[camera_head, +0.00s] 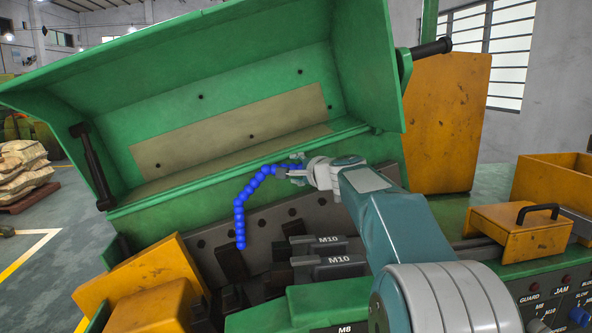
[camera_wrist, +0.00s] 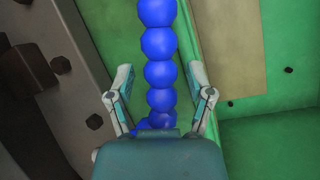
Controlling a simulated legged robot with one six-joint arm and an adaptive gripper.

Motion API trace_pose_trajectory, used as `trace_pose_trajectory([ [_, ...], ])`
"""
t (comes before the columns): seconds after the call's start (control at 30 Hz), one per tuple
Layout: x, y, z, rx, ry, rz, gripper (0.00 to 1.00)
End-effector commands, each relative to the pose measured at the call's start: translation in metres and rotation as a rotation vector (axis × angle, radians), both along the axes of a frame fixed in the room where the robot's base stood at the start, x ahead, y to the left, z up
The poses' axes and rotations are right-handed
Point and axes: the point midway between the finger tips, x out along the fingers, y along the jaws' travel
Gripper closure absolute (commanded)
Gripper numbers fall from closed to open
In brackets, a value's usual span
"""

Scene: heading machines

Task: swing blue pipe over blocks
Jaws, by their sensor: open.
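The blue pipe (camera_head: 240,209) is a chain of blue beads in the head view. It rises from low over the machine bed and curves right to my gripper (camera_head: 291,172). In the wrist view the blue pipe (camera_wrist: 159,73) runs up the middle, between the two spread fingers of my gripper (camera_wrist: 161,82). The fingers are open, with a gap on each side of the beads. Two dark blocks marked M10, an upper one (camera_head: 313,244) and a lower one (camera_head: 327,266), lie right of the pipe's hanging end. The pipe's base is hidden behind my gripper.
A raised green guard (camera_head: 365,65) stands behind and above my gripper. Yellow boxes stand at the lower left (camera_head: 150,270) and right (camera_head: 450,120). A yellow lid with a black handle (camera_head: 520,230) sits at the right.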

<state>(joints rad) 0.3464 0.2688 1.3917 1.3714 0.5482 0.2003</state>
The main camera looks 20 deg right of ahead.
Motion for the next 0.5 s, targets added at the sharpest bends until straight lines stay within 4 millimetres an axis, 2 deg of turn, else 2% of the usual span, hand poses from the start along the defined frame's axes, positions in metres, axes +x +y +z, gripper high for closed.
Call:
trace_pose_trajectory([
  [0.17,0.0001,0.0044,0.0002,-0.002,0.001,0.0,0.32],
  [0.2,0.0001,0.005,0.0002,-0.003,0.0,0.001,0.37],
  [0.27,0.0,0.0056,0.0002,-0.003,0.0,0.001,0.63],
  [0.3,0.0,0.0056,0.0002,-0.003,0.0,0.001,0.81],
  [0.33,0.0001,0.0054,0.0001,-0.003,0.0,0.001,0.95],
  [0.37,-0.0003,0.0052,0.0004,-0.003,0.0,0.001,1.0],
  [0.5,-0.0002,0.0045,-0.0004,-0.003,0.001,0.001,1.0],
])
